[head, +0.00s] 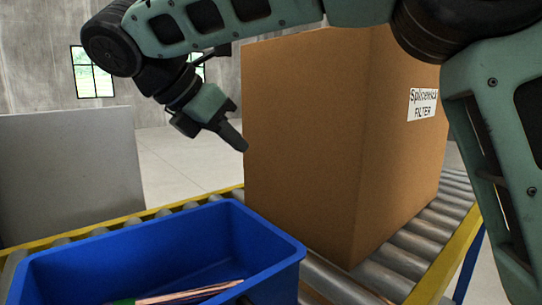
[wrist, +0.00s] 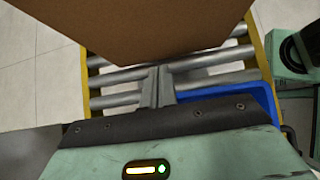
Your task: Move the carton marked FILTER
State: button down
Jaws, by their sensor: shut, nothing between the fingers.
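The carton (head: 310,140) is a large brown box standing upright on the roller conveyor. In the wrist view my gripper (wrist: 157,70) shows shut and empty, with the carton (wrist: 140,25) just beyond the fingertips. I cannot tell whether the tips touch the carton. The carton's far sides are hidden.
A blue bin (head: 160,260) sits on the conveyor before the carton, with copper-coloured tubes (head: 190,293) inside. The conveyor has yellow side rails (head: 455,250). A grey panel (head: 70,170) stands at left. Bare rollers (head: 400,260) show right of the carton.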

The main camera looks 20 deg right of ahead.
aim_at(284, 167)
jog(key=shift+w+d+f+p, duration=0.4)
jog(key=shift+d+f, duration=0.35)
jog(key=shift+d, duration=0.6)
jog(key=shift+w+d+f+p, duration=0.4)
jog(key=shift+d+f, duration=0.4)
jog(key=shift+d, duration=0.6)
jog(key=shift+w+d+f+p, duration=0.3)
jog(key=shift+w+d+f, duration=0.35)
jog(key=shift+d, duration=0.7)
jog(key=shift+s+f, duration=0.1)
jog(key=shift+s, duration=0.05)
jog(key=w+d+p, duration=0.3)
jog(key=d, duration=0.8)
jog(key=w+d+p, duration=0.3)
jog(key=w+d, duration=0.1)
jog(key=d, duration=0.8)
jog(key=w+d+p, duration=0.3)
jog(key=w+d, duration=0.1)
jog(key=d, duration=0.7)
jog(key=shift+d+p, duration=0.35)
jog(key=shift+w, duration=0.1)
jog(key=b+v, duration=0.4)
jog(key=v, duration=1.3)
jog(key=shift+a+r+b, duration=0.2)
jog(key=shift+b, duration=0.15)
